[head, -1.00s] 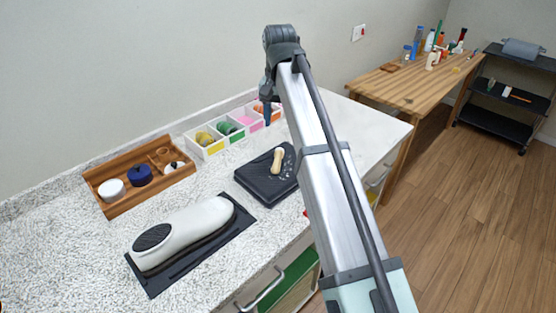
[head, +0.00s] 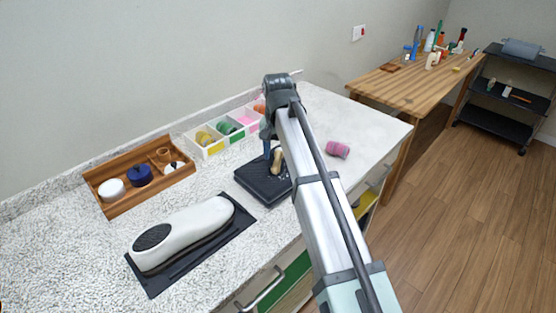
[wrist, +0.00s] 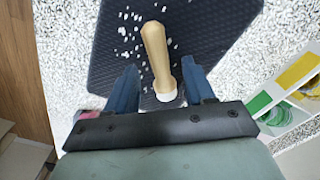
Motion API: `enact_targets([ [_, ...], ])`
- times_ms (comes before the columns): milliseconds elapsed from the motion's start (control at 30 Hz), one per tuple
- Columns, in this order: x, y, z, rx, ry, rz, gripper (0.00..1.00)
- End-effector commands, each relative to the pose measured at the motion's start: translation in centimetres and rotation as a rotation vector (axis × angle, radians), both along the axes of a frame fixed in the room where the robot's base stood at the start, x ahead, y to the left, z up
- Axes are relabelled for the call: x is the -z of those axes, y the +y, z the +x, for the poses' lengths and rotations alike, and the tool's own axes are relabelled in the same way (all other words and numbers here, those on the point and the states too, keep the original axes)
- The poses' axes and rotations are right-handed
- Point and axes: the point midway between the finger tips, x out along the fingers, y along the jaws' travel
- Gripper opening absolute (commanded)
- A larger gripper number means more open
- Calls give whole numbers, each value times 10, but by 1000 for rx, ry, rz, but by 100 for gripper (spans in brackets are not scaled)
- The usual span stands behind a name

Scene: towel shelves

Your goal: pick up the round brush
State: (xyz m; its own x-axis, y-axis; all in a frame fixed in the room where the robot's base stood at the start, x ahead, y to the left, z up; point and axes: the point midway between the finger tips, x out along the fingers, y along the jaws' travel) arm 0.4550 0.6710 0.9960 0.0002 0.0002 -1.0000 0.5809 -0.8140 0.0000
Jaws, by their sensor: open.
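The round brush, with a pale wooden handle and a short white end, lies on a dark tray on the counter. It shows in the head view (head: 277,160) and in the wrist view (wrist: 155,50). The dark tray (head: 255,185) also shows in the wrist view (wrist: 215,35), with white flecks scattered on it. My gripper (wrist: 160,80) is open, with its blue fingers on either side of the brush near its white end. In the head view my gripper (head: 268,150) is low over the tray, partly hidden by my arm. I cannot tell whether the fingers touch the brush.
A white shoe-shaped form (head: 185,233) lies on a dark mat at the front left. A wooden tray (head: 120,207) with small pots and a white divided box (head: 210,152) of coloured rolls stand along the wall. A pink roll (head: 338,150) lies on the counter right of my arm.

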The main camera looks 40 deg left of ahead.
Motion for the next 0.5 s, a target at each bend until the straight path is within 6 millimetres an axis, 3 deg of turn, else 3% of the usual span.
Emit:
enact_targets([
  [133,17,-1,0,0,1,-1,53],
  [367,18,0,0,-1,1,1,53],
  [500,18,0,0,-1,0,0,41],
])
